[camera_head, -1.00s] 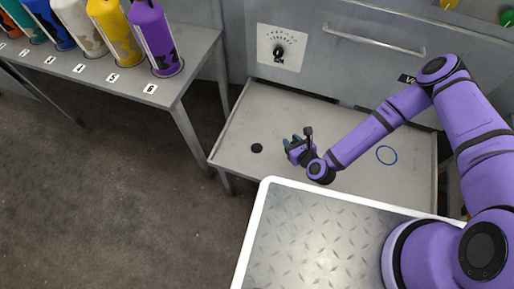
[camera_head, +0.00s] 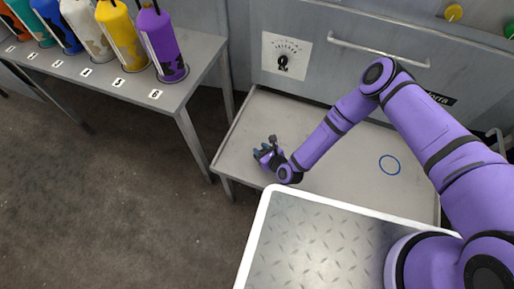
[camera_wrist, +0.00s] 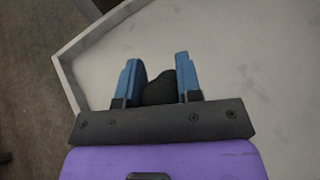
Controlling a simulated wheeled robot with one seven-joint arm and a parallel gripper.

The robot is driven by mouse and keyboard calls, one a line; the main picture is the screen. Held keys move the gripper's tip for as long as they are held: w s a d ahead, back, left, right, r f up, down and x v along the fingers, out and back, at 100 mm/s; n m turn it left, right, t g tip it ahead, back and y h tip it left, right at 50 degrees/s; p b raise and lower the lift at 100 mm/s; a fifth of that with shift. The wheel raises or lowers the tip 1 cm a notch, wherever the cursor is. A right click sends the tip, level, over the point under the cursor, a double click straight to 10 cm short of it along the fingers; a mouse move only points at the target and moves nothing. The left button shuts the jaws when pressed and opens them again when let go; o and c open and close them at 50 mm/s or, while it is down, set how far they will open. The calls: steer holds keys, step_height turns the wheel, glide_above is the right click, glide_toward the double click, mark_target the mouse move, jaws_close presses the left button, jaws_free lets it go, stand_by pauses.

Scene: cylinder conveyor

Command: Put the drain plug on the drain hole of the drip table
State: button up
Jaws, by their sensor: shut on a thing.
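The grey drip table (camera_head: 345,165) is a shallow, rimmed metal surface below the drawer panel. My gripper (camera_head: 260,152) is low over its left part, near the left rim. In the wrist view, the blue fingers of my gripper (camera_wrist: 160,75) are shut on a black, rounded drain plug (camera_wrist: 159,91). The dark round drain hole is not seen now in the head view; my gripper covers that spot. In the wrist view I cannot tell the hole apart from the black plug. Whether the plug touches the table is also unclear.
A blue ring (camera_head: 390,165) lies on the right part of the drip table. A bench (camera_head: 190,87) with several coloured bottles stands at the left. A white-edged tread-plate surface (camera_head: 325,240) is in front. A panel with a dial (camera_head: 285,58) rises behind.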

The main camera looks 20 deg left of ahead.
steer(key=shift+w+a+f, duration=0.15)
steer(key=shift+w+a, duration=0.8)
steer(key=shift+a, duration=0.05)
steer(key=shift+w+a+f, duration=0.1)
steer(key=shift+a+f, duration=0.1)
steer(key=shift+f, duration=0.45)
steer(key=shift+w+a+f, duration=0.1)
steer(key=shift+a+f, duration=0.05)
steer(key=shift+f, duration=0.45)
steer(key=shift+w+f, duration=0.1)
steer(key=shift+f, duration=0.45)
steer(key=shift+f, duration=0.1)
steer(key=o, duration=1)
steer(key=v, duration=1.2)
